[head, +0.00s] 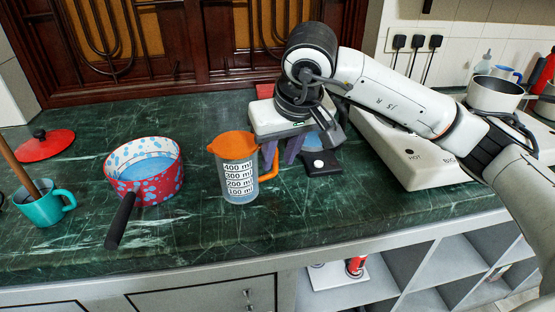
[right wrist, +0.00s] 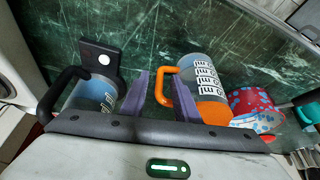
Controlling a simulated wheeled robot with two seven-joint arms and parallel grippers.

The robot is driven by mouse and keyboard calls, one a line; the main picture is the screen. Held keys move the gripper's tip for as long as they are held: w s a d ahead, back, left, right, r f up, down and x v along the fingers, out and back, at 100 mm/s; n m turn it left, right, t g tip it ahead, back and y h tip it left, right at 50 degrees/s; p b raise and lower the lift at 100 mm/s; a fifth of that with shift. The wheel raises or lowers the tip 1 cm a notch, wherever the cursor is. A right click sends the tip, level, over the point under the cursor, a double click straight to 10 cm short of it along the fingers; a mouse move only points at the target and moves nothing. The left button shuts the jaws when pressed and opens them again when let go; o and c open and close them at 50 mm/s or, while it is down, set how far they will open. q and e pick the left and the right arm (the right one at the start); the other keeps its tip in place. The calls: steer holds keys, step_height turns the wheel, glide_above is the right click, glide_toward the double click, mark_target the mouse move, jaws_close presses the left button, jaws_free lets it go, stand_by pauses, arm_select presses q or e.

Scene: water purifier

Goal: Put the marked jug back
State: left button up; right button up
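The marked jug (head: 240,180), clear with ml marks and an orange lid and handle, stands upright on the green counter. My right gripper (head: 282,152) is open beside the jug's handle. In the right wrist view the gripper (right wrist: 160,98) has its purple fingers apart, with the orange handle partly between them; contact cannot be told. A black base with a white button (head: 323,168) is right of the gripper. My left gripper is not in view.
A black-handled container with markings (right wrist: 92,98) is by the black base. A red patterned saucepan (head: 150,190) stands left of the jug, its handle toward the front edge. A teal mug (head: 45,208) and red lid (head: 48,150) are farther left.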

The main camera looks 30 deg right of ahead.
steer(key=v, duration=0.9)
steer(key=shift+s+r+p, duration=0.2)
steer(key=shift+r+p, duration=0.1)
steer(key=shift+p, duration=0.05)
